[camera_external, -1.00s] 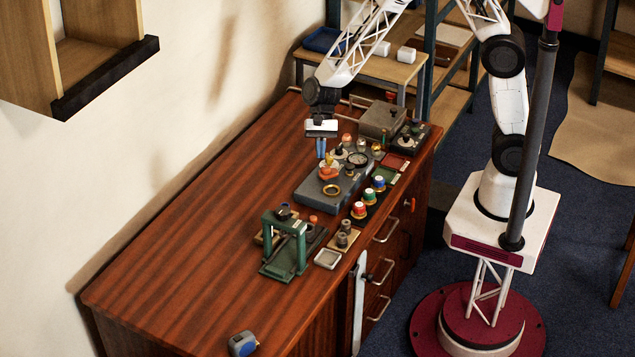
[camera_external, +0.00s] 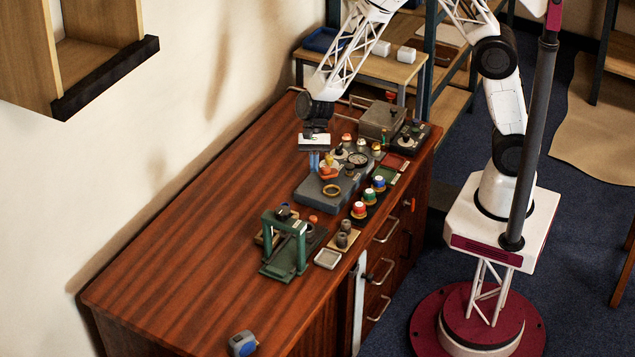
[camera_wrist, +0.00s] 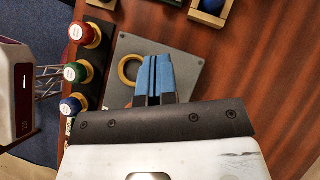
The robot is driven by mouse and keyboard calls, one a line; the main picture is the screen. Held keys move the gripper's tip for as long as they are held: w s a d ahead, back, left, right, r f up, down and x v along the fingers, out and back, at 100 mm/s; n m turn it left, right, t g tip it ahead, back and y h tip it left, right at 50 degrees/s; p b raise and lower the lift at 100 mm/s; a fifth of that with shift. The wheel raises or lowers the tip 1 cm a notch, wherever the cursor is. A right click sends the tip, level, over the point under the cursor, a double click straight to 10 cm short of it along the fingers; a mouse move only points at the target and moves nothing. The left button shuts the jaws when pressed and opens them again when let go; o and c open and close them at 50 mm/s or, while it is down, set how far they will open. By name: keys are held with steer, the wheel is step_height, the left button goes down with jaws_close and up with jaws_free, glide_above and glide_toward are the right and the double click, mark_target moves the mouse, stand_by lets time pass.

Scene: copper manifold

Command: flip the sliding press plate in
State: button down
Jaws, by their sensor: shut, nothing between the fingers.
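The green press (camera_external: 285,244) stands on the brown bench in the external view, on a dark green base. A dark part with a bluish top sits on its crossbar. I cannot clearly make out the sliding plate at this size. My gripper (camera_external: 314,168) is shut and empty, with blue fingers pointing down over the grey block (camera_external: 309,195), behind the press and apart from it. In the wrist view my gripper (camera_wrist: 154,62) shows its two blue fingers together over the grey block (camera_wrist: 190,72), beside a brass ring (camera_wrist: 129,70). The press is not identifiable there.
Red, green and blue capped knobs (camera_external: 367,196) line the block's right side. An orange part (camera_external: 329,173) is close to my fingers. A small square tray (camera_external: 327,259) and grey knobs (camera_external: 343,235) stand right of the press.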

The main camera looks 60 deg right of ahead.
steer(key=x, duration=1)
steer(key=shift+s+a+f, duration=0.1)
steer(key=shift+s+a, duration=0.3)
steer(key=shift+a, duration=0.4)
steer(key=shift+s+a+f, duration=0.15)
steer(key=shift+s+a, duration=0.3)
steer(key=shift+a, duration=0.35)
steer(key=shift+a, duration=0.2)
steer(key=a, duration=1.3)
steer(key=shift+a, duration=0.15)
